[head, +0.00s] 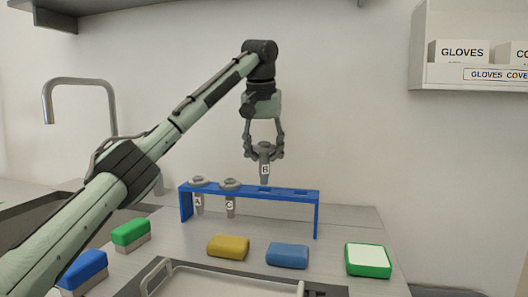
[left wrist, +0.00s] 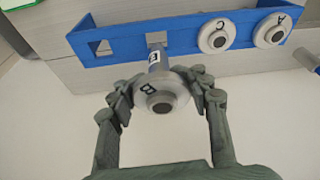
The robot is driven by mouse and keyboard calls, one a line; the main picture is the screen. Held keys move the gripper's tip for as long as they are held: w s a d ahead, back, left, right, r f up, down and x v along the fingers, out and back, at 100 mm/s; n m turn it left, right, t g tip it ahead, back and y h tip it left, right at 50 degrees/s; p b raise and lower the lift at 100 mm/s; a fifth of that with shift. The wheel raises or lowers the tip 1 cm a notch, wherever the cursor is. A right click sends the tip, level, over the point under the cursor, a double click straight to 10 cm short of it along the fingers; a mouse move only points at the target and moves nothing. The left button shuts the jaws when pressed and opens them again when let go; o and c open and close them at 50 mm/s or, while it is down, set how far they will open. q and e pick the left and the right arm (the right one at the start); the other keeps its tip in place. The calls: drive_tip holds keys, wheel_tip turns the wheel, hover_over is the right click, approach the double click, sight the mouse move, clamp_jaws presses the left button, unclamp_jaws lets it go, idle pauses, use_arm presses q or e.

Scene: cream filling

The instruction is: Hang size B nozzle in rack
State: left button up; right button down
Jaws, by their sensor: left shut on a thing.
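The size B nozzle (head: 265,168) is a grey piece with a wide top and a narrow tube with a B label. My left gripper (head: 264,152) is shut on its wide top and holds it upright above the blue rack (head: 308,194). In the left wrist view the nozzle (left wrist: 160,91) sits between the fingertips (left wrist: 160,95), its tube pointing at a square hole of the rack (left wrist: 120,32). Whether the tip enters the hole is hard to tell. Nozzle A (head: 199,182) and nozzle C (head: 230,184) hang in the rack's left holes. The far right hole is empty. My right gripper is not visible.
A green sponge (head: 131,232), a blue one (head: 84,270), a yellow one (head: 228,246), another blue one (head: 288,254) and a green-and-white one (head: 368,259) lie on the counter. A metal tray (head: 225,284) is in front. A faucet (head: 78,82) stands left.

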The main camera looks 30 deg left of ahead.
sight(264, 184)
use_arm(q)
drive_tip(key=shift+f, duration=0.1)
drive_tip(key=shift+f, duration=0.25)
idle(0.4)
idle(0.3)
drive_tip(key=shift+f, duration=0.3)
drive_tip(key=shift+f, duration=0.1)
idle(0.5)
drive_tip(key=shift+f+b, duration=0.55)
drive_tip(key=shift+f, duration=1.15)
drive_tip(key=shift+f, duration=0.2)
drive_tip(key=shift+f+b, duration=0.5)
drive_tip(key=shift+f, duration=0.55)
